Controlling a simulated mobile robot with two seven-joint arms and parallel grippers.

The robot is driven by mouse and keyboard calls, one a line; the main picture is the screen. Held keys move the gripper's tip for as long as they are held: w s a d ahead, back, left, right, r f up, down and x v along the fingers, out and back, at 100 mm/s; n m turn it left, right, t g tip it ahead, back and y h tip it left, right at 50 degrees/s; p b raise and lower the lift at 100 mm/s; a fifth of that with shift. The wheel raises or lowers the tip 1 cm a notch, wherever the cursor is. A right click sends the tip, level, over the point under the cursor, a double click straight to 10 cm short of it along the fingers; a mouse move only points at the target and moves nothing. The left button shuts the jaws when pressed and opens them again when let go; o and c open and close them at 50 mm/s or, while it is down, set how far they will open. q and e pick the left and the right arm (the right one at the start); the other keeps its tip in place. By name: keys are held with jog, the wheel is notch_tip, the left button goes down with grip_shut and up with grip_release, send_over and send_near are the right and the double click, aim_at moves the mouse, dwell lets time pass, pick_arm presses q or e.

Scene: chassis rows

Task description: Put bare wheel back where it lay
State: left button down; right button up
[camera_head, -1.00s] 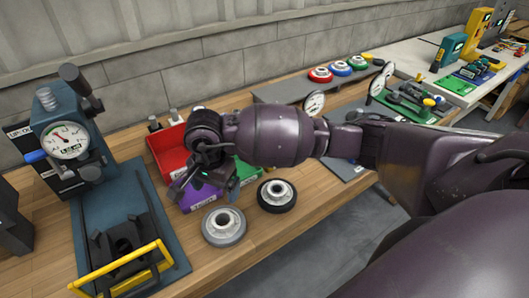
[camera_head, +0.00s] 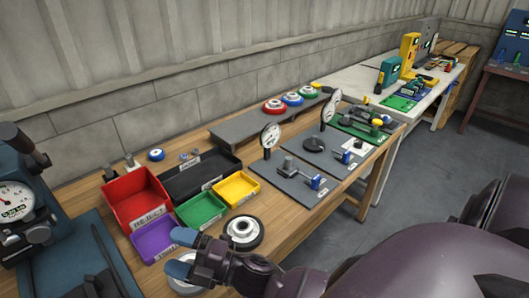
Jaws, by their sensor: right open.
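A grey wheel (camera_head: 184,288), which looks like the bare wheel, lies on the wooden bench at the bottom of the view, mostly hidden by my right gripper. A wheel with a black rim and pale hub (camera_head: 243,231) lies flat just behind and right of it. My right gripper (camera_head: 180,253) is open, with its two blue-tipped fingers apart and pointing left. It appears above the grey wheel, with nothing seen between the fingers; whether it touches the wheel I cannot tell. My left gripper is not in view.
Red (camera_head: 137,199), purple (camera_head: 153,240), green (camera_head: 201,209), yellow (camera_head: 237,188) and black (camera_head: 203,176) bins stand behind the wheels. A gauge press (camera_head: 22,215) is at left. A grey raised shelf (camera_head: 245,124) holds red, blue and green wheels. Grey mats with dial gauges (camera_head: 297,187) lie to the right.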

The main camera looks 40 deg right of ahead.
jog(key=s+d+f+m+g+h, duration=0.2)
jog(key=s+d+f+m+h, duration=0.4)
jog(key=f+m, duration=0.3)
jog(key=s+d+f+m+g+h, duration=0.3)
jog(key=s+d+f+m+h, duration=0.4)
jog(key=m, duration=0.6)
notch_tip(320, 180, down, 3)
jog(key=shift+d+r, duration=0.1)
jog(key=shift+d, duration=1.15)
